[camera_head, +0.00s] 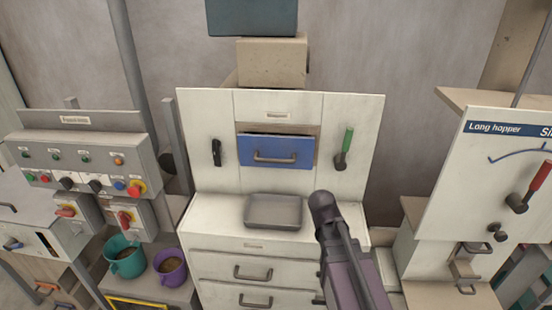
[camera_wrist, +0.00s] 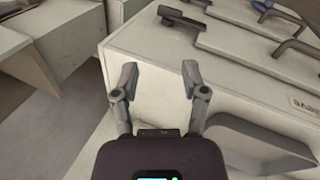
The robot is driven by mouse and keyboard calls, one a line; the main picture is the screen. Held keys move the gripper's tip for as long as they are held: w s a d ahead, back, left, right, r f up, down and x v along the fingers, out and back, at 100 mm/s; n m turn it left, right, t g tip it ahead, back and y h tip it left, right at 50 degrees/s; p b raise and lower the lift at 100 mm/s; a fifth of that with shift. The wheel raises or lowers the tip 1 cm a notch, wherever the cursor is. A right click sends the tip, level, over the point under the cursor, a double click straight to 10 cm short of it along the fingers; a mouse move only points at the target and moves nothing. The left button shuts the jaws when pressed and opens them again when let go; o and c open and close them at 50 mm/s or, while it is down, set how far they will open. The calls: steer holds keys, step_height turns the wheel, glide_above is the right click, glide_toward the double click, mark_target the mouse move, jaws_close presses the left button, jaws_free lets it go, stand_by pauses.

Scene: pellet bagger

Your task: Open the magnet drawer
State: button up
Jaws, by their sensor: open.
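A blue drawer front (camera_head: 292,143) with a grey bar handle (camera_head: 275,158) sits in the middle of the upright white panel in the head view. I take it as the magnet drawer, though its label is too small to read. A tan strip shows above its front. My gripper (camera_wrist: 160,73) is open and empty in the wrist view, its fingers apart over a pale white surface. I cannot tell which handle is the blue drawer's. The head view does not show my fingertips.
A grey tray (camera_head: 274,224) lies on the ledge below the panel. A black lever (camera_head: 216,152) and a green-handled lever (camera_head: 344,148) flank the blue drawer. White drawers (camera_head: 252,265) are below. Teal (camera_head: 127,264) and purple (camera_head: 171,275) cups stand at left.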

steer(key=w+a+r+n+t+h, duration=0.2)
steer(key=w+a+r+h, duration=0.15)
steer(key=w+a, duration=0.25)
steer(key=n+t+h+p, duration=0.3)
steer(key=n+t+h, duration=0.25)
steer(key=t, duration=0.35)
glide_toward(273, 162)
steer(key=shift+s+a+r+y, duration=0.2)
steer(key=shift+s+a+r, duration=0.05)
steer(key=shift+s+a, duration=0.25)
steer(key=shift+s+a+r+y, duration=0.2)
steer(key=shift+s+a+r, duration=0.1)
steer(key=shift+s+a, duration=0.15)
steer(key=shift+w+g+b, duration=0.1)
steer(key=shift+g+b, duration=0.2)
steer(key=b+x, duration=0.1)
steer(key=x, duration=1.2)
steer(key=shift+w+d+b, duration=0.25)
steer(key=shift+d+b, duration=0.05)
steer(key=shift+b, duration=0.1)
steer(key=shift+s, duration=0.1)
jaws_close()
